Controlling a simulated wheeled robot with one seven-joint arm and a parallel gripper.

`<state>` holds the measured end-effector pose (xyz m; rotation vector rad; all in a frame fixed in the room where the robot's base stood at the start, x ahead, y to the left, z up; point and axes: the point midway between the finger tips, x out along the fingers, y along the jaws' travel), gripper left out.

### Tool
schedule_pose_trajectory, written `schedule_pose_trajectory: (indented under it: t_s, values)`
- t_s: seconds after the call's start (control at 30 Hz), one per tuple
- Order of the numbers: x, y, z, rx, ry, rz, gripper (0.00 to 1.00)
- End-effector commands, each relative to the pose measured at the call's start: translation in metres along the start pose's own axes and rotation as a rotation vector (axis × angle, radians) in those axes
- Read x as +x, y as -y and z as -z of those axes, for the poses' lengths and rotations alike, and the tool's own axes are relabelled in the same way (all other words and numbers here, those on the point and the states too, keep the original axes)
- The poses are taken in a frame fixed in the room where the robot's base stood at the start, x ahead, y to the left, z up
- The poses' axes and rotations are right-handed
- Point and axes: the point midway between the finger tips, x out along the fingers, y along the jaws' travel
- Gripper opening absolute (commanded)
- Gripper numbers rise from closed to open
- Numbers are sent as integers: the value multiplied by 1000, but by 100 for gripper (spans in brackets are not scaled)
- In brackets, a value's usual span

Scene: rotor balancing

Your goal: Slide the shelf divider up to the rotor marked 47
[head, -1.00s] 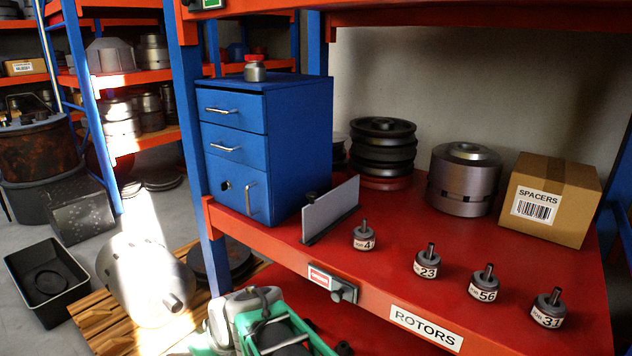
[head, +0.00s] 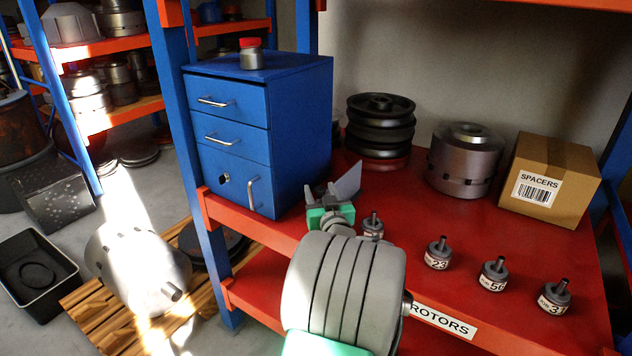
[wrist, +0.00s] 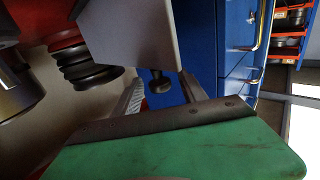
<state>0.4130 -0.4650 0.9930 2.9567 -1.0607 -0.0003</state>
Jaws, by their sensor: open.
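The shelf divider (head: 349,181) is a light grey upright panel on the red shelf, right of the blue drawer cabinet. My gripper (head: 322,193) is open at it and hides its near part. In the wrist view, the grey panel (wrist: 130,35) is close ahead, and its dark round knob (wrist: 160,84) appears between my open fingers; I cannot tell whether they touch it. A small rotor (head: 372,224) stands right of the divider, with a gap between them. My arm partly covers its label; only a 4 was legible earlier.
Rotors marked 23 (head: 438,254) and 56 (head: 493,274), and one at the far right (head: 554,297), stand along the shelf front. The blue cabinet (head: 300,130) is left of the divider. Black stacked discs (head: 380,125), a metal cylinder (head: 463,165) and the SPACERS box (head: 550,180) stand behind.

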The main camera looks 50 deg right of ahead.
Motion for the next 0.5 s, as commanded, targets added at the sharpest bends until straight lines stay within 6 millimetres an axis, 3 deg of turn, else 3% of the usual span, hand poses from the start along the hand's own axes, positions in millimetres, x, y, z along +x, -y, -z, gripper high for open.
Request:
schedule_pose_trajectory:
  t_s: [0.2, 0.5]
  values:
    - [33, 0, 1, 0, 0, -1, 50]
    - [37, -2, 0, 0, 0, -4, 49]
